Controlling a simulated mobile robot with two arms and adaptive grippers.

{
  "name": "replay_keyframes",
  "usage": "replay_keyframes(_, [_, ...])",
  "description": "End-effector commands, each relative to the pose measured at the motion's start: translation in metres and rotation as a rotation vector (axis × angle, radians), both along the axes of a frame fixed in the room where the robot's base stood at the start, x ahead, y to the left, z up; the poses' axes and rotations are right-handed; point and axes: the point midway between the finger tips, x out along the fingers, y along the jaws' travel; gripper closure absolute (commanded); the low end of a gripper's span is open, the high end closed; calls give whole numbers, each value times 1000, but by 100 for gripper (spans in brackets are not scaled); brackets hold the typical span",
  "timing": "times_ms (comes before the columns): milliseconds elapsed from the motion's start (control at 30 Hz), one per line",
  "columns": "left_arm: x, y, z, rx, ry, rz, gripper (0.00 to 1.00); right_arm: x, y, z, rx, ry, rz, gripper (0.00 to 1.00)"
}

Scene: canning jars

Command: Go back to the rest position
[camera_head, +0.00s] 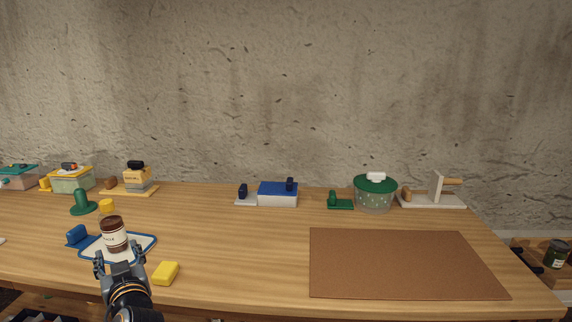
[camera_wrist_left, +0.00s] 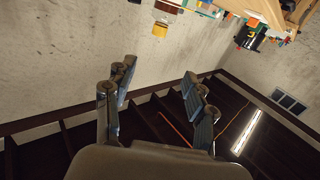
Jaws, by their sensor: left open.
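My left gripper (camera_head: 119,259) is low at the left front of the table in the head view. Its two fingers are spread. The left wrist view shows the open fingers (camera_wrist_left: 155,84) with nothing between them. Just beyond the gripper in the head view, a dark jar with a white label (camera_head: 114,236) stands upright on a white tray with a blue rim (camera_head: 149,242). The fingers overlap the tray's front edge in the picture; I cannot tell how far apart gripper and jar are. My right gripper is in neither view.
A yellow block (camera_head: 166,273) lies right of the gripper, and a blue block (camera_head: 77,235) sits at the tray's left. A brown mat (camera_head: 400,263) lies bare at the right. Containers, including a green-lidded tub (camera_head: 375,196), line the back. The table's middle is clear.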

Motion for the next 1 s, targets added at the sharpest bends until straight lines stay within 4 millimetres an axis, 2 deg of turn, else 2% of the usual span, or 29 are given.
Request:
replay_keyframes(67, [-1, 0, -2, -1, 5, -1, 45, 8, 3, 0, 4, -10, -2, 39])
replay_keyframes(267, [-16, -7, -38, -27, 106, -24, 45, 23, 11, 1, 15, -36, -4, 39])
replay_keyframes(433, [-35, -15, -74, -53, 216, -53, 45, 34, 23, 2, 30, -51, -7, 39])
replay_keyframes(567, [-58, -25, -111, -80, 333, -89, 45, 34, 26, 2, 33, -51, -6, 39])
replay_keyframes(667, [-82, -36, -143, -103, 444, -129, 45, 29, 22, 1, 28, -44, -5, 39])
replay_keyframes(767, [-116, -52, -180, -133, 587, -190, 45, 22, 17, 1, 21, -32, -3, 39])
replay_keyframes(900, [-181, -81, -231, -179, 818, -313, 45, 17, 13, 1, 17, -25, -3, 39])
replay_keyframes(1000, [-221, -100, -253, -204, 946, -397, 45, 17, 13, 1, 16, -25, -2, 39])
